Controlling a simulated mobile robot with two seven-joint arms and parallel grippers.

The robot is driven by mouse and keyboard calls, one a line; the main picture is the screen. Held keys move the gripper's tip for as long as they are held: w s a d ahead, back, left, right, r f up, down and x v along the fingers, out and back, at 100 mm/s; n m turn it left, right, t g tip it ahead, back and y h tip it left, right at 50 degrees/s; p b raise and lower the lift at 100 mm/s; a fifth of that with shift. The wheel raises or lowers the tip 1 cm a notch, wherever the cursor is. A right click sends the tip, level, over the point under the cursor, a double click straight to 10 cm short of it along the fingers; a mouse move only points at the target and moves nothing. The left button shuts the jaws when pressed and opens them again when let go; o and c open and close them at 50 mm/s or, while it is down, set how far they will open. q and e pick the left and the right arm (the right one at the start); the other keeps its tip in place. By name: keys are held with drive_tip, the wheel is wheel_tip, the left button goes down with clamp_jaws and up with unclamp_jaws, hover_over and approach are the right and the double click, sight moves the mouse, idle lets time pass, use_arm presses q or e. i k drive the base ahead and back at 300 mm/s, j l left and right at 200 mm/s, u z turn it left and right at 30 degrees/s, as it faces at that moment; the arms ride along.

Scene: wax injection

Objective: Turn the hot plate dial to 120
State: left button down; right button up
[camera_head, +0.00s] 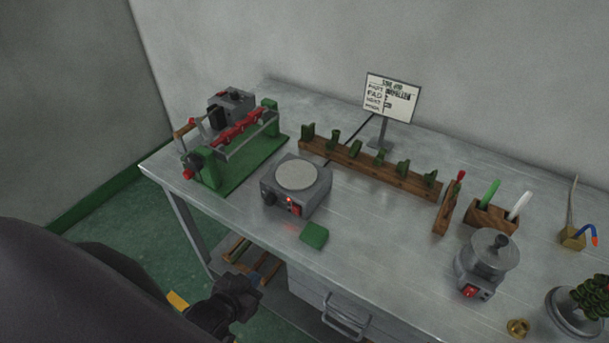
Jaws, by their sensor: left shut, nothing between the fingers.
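The hot plate (318,198) is a grey box with a round pale top plate (296,175), standing near the front edge of the bench. Its dial (267,197) is a dark knob at the left of its front face. A red switch and a small lit red light sit to the right of the dial. The dial's setting is too small to read. My left gripper (250,284) is shut and empty, below and in front of the bench edge, apart from the hot plate. My right gripper is not in view.
A green wax block (314,236) lies in front of the hot plate. A green machine (236,165) with a red bar stands to its left, a wooden rack (360,163) behind right. A grey lidded pot (484,258) stands farther right. Bare bench (395,235) lies between.

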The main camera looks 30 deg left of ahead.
sight(270, 199)
drive_tip(key=k+j+u, duration=0.1)
drive_tip(key=j, duration=0.3)
drive_tip(key=k+j+u, duration=0.15)
drive_tip(key=j, duration=0.25)
drive_tip(key=j+u, duration=0.1)
drive_tip(key=j, duration=0.3)
